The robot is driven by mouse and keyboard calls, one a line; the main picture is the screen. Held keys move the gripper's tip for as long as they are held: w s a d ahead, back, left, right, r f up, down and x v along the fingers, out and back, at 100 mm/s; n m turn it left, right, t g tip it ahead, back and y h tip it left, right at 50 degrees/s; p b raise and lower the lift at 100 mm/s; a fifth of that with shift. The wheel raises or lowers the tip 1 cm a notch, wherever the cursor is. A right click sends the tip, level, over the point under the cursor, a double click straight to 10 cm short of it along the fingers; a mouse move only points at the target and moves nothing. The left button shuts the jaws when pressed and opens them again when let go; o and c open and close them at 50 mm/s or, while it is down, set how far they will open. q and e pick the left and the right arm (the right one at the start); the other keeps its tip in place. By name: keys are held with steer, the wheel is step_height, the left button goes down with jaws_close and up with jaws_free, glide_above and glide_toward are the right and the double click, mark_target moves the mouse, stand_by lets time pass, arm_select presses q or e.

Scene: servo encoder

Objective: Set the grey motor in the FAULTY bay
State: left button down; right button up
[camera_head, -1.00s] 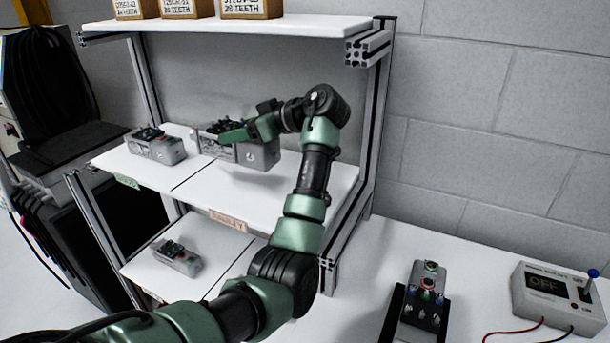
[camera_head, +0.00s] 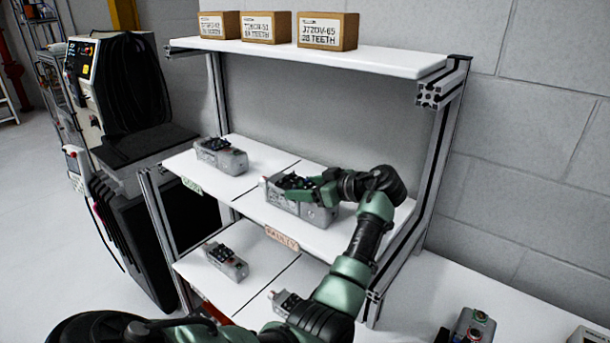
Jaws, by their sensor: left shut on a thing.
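The grey motor (camera_head: 310,212) is at the right half of the middle shelf, the bay with the orange label (camera_head: 281,237) that seems to read FAULTY. My right gripper is not in view.
Another grey motor (camera_head: 221,157) stands in the left bay with a green label (camera_head: 192,185). A further motor (camera_head: 226,261) is on the lower shelf. Cardboard boxes (camera_head: 326,31) stand on the top shelf (camera_head: 390,63). A rack post (camera_head: 440,165) is right of my arm.

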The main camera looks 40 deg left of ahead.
arm_select(q)
steer(key=shift+c, duration=1.6)
jaws_free()
steer(key=shift+d+f, duration=0.1)
steer(key=shift+s, duration=0.1)
steer(key=b+v, duration=0.4)
steer(key=v, duration=0.8)
